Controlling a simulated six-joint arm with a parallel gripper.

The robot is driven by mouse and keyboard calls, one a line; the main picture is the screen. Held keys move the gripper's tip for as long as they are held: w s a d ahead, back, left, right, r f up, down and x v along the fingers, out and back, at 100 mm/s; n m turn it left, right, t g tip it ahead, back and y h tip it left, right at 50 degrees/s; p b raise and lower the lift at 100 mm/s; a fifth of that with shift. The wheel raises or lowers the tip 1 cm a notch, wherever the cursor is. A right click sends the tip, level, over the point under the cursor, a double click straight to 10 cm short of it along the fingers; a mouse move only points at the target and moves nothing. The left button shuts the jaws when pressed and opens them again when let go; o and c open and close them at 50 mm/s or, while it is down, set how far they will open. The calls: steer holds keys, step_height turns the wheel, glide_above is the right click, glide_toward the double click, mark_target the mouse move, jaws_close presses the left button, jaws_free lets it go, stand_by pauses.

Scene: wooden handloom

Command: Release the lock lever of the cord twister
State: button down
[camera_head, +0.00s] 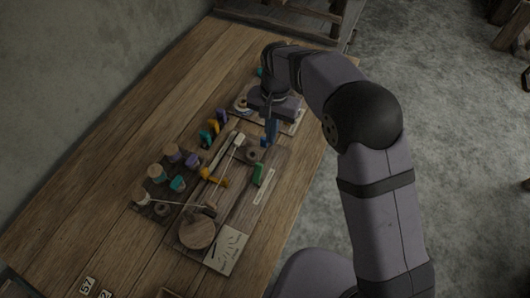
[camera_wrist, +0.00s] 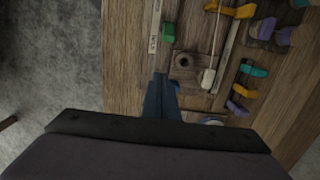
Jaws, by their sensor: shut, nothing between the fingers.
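The wooden board of what looks like the cord twister (camera_head: 235,205) lies on the table. It carries a round wooden disc (camera_head: 197,233), a yellow-orange handle (camera_head: 214,179), a pale rod with a white block (camera_head: 239,139), a dark ring-shaped part (camera_head: 252,156) and an upright green piece (camera_head: 258,174). I cannot tell which part is the lock lever. My gripper (camera_head: 270,140) points down by the board's far end, its blue fingers shut and empty. In the wrist view the fingers (camera_wrist: 160,92) are beside the ring (camera_wrist: 185,61), with the green piece (camera_wrist: 169,32) farther up.
Several spools (camera_head: 157,173) and coloured pegs (camera_head: 206,137) stand left of the board. A pale tray (camera_head: 295,126) lies beyond my gripper, partly hidden by the arm. The table's right edge is close to the gripper. Bare wood (camera_head: 100,190) lies at the left.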

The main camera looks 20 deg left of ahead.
mark_target(258, 174)
steer(key=f, duration=0.2)
steer(key=f+p, duration=0.1)
steer(key=f, duration=0.3)
steer(key=shift+s+f+p, duration=0.1)
steer(key=shift+s+p, duration=0.25)
steer(key=shift+p, duration=0.05)
steer(key=shift+s+r+p, duration=0.35)
steer(key=shift+s+p, duration=0.1)
steer(key=shift+s, duration=0.2)
steer(key=shift+s+r+p, duration=0.3)
steer(key=shift+s+p, duration=0.1)
steer(key=shift+s, duration=0.65)
